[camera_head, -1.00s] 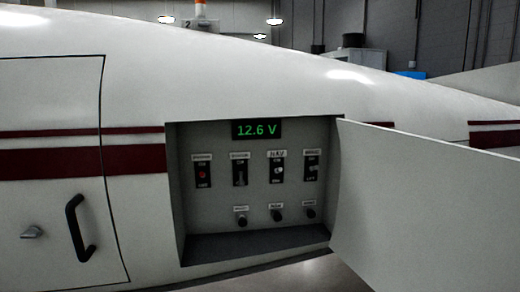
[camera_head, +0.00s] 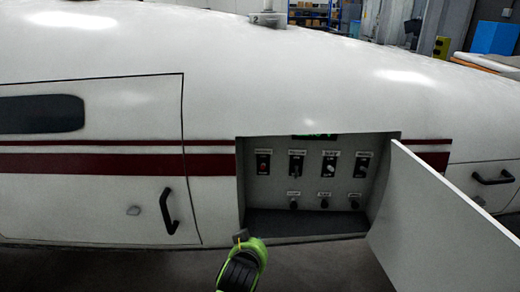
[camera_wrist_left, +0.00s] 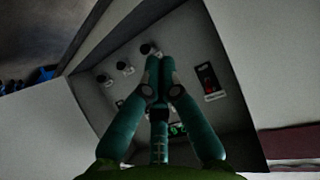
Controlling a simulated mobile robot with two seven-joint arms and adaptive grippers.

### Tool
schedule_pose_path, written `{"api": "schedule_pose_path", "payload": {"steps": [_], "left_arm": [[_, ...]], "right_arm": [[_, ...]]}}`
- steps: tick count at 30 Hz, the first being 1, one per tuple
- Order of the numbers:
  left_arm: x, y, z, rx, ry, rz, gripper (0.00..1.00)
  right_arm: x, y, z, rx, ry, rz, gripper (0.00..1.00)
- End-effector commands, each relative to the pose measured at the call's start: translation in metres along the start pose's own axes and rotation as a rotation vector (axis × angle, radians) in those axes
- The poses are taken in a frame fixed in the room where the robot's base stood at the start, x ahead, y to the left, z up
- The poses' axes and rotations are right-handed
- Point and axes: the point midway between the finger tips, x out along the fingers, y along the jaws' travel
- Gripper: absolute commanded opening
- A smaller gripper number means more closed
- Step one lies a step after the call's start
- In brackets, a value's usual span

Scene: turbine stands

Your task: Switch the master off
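The control panel (camera_head: 280,187) is set in an open recess in the white fuselage. Its leftmost upper switch (camera_head: 263,163) has a red spot and also shows in the left wrist view (camera_wrist_left: 207,82); its label is too small to read, so I cannot confirm it is the master. My left gripper (camera_head: 240,237) is in front of the recess's lower left corner, below that switch. In the left wrist view its fingertips (camera_wrist_left: 158,62) are together with nothing seen between them, beside the red-marked switch and seemingly apart from it. My right gripper is out of view.
An open white door (camera_head: 440,220) sticks out at the recess's right. Three more switches (camera_head: 329,165) stand right of the red-marked one, with knobs (camera_head: 325,203) below. A green display (camera_head: 316,136) is partly hidden by the upper edge. A black handle (camera_head: 168,211) is left.

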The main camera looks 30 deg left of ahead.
Motion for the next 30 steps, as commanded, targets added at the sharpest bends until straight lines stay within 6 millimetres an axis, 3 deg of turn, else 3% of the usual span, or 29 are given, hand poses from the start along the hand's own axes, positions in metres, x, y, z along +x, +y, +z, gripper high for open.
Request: {"api": "schedule_pose_path", "payload": {"steps": [1, 6, 9, 12, 18, 30], "left_arm": [[0.007, -0.005, -0.038, -0.059, 0.081, -0.031, 0.0], [0.021, -0.023, -0.132, -0.207, 0.311, -0.103, 0.0], [0.023, -0.029, -0.169, -0.261, 0.402, -0.123, 0.0], [0.023, -0.032, -0.192, -0.294, 0.458, -0.131, 0.0], [0.022, -0.034, -0.207, -0.314, 0.498, -0.135, 0.0], [0.022, -0.033, -0.205, -0.313, 0.497, -0.136, 0.0]], "right_arm": [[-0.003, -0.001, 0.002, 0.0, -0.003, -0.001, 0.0], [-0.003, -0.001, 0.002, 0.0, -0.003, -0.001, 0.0], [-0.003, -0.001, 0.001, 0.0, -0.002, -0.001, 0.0], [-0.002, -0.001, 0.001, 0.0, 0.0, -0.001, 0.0], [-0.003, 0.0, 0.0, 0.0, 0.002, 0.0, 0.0], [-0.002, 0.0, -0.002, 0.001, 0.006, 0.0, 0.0]]}}
